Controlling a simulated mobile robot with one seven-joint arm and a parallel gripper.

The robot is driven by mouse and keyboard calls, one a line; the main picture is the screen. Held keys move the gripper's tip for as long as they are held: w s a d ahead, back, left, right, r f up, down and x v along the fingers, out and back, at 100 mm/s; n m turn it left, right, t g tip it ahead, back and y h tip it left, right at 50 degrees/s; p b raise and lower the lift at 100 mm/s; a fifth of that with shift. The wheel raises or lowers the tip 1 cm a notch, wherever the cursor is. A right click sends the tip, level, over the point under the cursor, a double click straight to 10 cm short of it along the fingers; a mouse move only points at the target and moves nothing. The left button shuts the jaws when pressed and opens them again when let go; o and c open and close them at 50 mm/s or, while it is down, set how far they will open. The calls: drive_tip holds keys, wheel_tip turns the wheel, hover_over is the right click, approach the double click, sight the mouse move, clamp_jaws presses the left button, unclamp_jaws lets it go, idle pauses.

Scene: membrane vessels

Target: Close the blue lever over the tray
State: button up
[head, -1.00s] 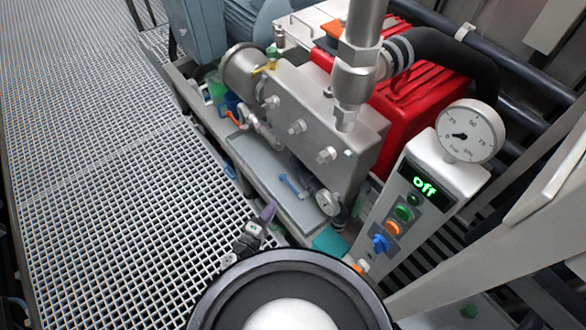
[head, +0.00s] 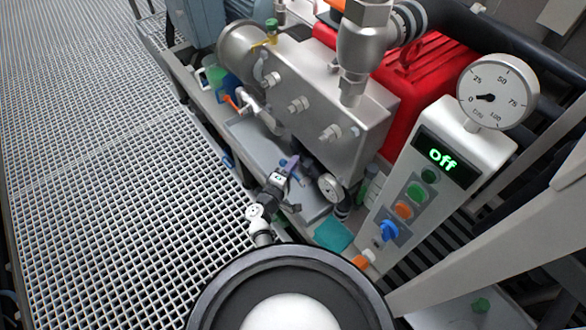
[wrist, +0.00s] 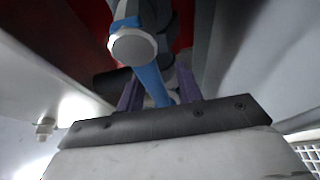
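The blue lever (head: 283,162) hangs over the grey tray (head: 248,133), under the steel block; in the head view my gripper hides most of it. In the wrist view the fingers of my gripper (wrist: 160,90) stand apart, one on each side of the lever, with gaps showing. Whether a fingertip touches it I cannot tell.
The steel block (head: 335,105) stands just behind the lever. A control panel (head: 430,170) reading "off" stands further right. A teal cloth or pad (head: 333,235) lies near the tray's front end. The grated floor (head: 100,200) is clear.

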clamp_jaws()
idle(0.3)
